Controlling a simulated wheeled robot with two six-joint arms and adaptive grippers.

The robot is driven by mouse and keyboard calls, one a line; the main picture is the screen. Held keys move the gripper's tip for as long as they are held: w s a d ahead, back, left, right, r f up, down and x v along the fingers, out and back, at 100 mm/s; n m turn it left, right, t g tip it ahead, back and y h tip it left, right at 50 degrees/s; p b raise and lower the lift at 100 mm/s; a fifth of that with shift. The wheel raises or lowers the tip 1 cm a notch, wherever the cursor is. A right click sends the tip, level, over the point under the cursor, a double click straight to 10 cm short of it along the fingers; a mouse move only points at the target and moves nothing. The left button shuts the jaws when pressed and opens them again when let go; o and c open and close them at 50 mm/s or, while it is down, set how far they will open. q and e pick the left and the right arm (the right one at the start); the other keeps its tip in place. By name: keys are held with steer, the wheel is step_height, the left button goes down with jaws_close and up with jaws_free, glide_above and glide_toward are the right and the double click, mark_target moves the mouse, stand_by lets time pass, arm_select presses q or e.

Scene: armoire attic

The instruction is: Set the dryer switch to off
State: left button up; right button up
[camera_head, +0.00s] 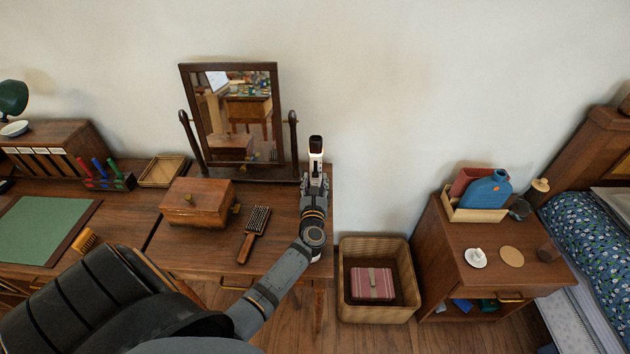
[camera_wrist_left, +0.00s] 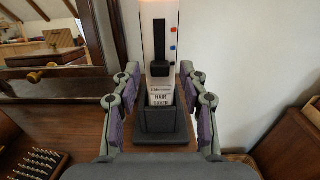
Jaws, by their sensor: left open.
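The hair dryer shows in the left wrist view as a white upright body (camera_wrist_left: 148,22) with a black strip down its front and small red and blue marks beside it. A black block (camera_wrist_left: 160,68) sits at the strip's lower end and looks like the switch. Below it is a dark holder (camera_wrist_left: 161,138) with a label reading hair dryer. In the head view the dryer (camera_head: 316,160) stands upright at the dresser's right end, its lower part hidden by my gripper. My left gripper (camera_head: 314,180) is open in front of it, its fingers (camera_wrist_left: 160,82) apart on either side, with no clear contact.
A framed mirror (camera_head: 212,125) stands left of the dryer. A wooden box (camera_head: 190,205) and a brush (camera_head: 255,232) lie on the dresser (camera_head: 165,245). A wicker basket (camera_head: 375,312) stands on the floor to the right, beside a nightstand (camera_head: 535,265). The wall is close behind.

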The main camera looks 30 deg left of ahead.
arm_select(q)
steer(key=v, duration=1.1)
steer(key=shift+s, duration=0.3)
steer(key=shift+d, duration=0.1)
